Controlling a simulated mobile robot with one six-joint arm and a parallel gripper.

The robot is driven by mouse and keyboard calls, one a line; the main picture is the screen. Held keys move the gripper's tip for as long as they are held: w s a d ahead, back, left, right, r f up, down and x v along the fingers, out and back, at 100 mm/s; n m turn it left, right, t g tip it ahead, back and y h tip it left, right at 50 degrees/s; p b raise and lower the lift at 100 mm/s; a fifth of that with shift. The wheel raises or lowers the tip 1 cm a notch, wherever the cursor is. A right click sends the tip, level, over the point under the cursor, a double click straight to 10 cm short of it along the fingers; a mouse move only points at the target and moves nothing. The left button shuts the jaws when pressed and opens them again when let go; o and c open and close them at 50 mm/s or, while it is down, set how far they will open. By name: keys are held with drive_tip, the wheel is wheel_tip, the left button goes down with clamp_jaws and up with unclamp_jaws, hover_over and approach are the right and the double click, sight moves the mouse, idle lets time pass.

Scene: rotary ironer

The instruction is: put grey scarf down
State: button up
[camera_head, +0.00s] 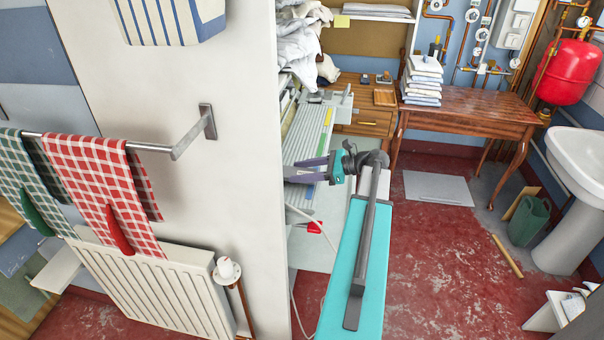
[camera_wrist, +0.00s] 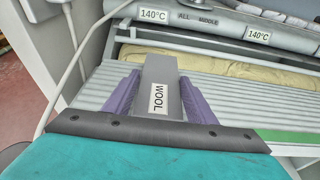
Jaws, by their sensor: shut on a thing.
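The grey scarf (camera_wrist: 160,72) is a flat, folded strip with a white "WOOL" label in the wrist view. It sits between the two purple fingers of my gripper (camera_wrist: 158,100), which is shut on it. The scarf points away from me over the pale slatted surface of the ironer (camera_wrist: 88,92). I cannot tell whether it touches the slats. In the head view my gripper (camera_head: 305,170) reaches left to the ironer's slatted table (camera_head: 309,135), and the scarf is mostly hidden there.
A padded beige roller (camera_wrist: 190,65) lies behind the slats, below a grey bar (camera_wrist: 210,20) with "140°C" labels. A pale cable runs at left. A white wall (camera_head: 170,100) stands left of my arm. A wooden table (camera_head: 465,110) holds folded linen (camera_head: 422,80).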

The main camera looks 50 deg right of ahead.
drive_tip(key=shift+f, duration=0.65)
drive_tip(key=o, duration=1.2)
drive_tip(key=shift+f, duration=0.1)
drive_tip(key=shift+c, duration=0.2)
drive_tip(key=b+v, duration=0.2)
drive_tip(key=v, duration=1)
drive_tip(key=shift+o, duration=0.3)
